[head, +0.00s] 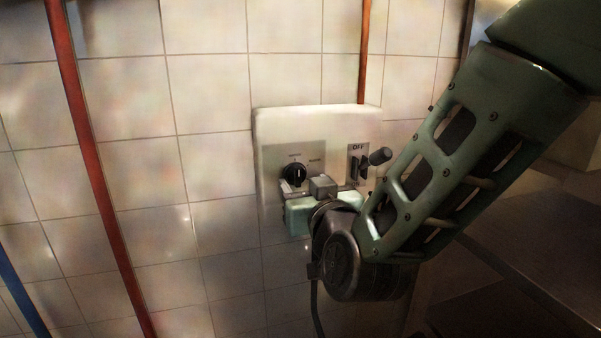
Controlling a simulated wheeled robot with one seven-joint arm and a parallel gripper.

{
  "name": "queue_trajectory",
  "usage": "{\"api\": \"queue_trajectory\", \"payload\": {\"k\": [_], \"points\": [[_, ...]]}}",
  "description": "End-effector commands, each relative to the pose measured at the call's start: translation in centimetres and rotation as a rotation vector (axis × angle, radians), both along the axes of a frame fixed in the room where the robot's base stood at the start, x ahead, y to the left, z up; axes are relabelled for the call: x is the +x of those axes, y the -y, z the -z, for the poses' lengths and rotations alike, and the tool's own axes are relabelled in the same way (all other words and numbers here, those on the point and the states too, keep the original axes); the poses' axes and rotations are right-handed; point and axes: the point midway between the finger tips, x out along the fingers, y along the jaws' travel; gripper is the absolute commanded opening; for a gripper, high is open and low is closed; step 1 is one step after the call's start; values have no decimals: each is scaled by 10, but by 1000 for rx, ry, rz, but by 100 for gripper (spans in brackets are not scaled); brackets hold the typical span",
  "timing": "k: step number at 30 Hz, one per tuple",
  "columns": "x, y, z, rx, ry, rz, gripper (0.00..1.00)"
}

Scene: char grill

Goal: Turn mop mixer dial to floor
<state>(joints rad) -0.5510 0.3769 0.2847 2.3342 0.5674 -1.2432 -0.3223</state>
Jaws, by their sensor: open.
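The dial (293,175) is a black round knob with a pale pointer line, on the left of a white wall box (280,126). Its pointer stands roughly upright. Small labels sit above it, too blurred to read. My gripper (308,186) is in front of the box, just below and right of the dial, with its green body under the dial. The gripper is open; its fingers are partly hidden, and I cannot tell whether they touch the dial. The lower part of the box is hidden behind my gripper and wrist.
A black lever switch (359,166) marked OFF and a dark round knob (380,156) sit on the right of the box, close to my arm. Red pipes (88,150) and a blue pipe (22,300) run down the tiled wall. A metal counter (530,285) stands at lower right.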

Motion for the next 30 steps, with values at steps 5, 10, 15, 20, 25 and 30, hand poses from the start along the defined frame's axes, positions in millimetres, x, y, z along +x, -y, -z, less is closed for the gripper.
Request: {"api": "queue_trajectory", "payload": {"k": [5, 10, 15, 20, 25, 30], "points": [[23, -7, -1, 0, 0, 1, 57], [32, -9, 0, 0, 0, 0, 57], [33, -9, 0, 0, 0, 0, 57], [33, -9, 0, 0, 0, 0, 40], [33, -9, 0, 0, 0, 0, 14], [33, -9, 1, 10, -2, 0, 14]]}}
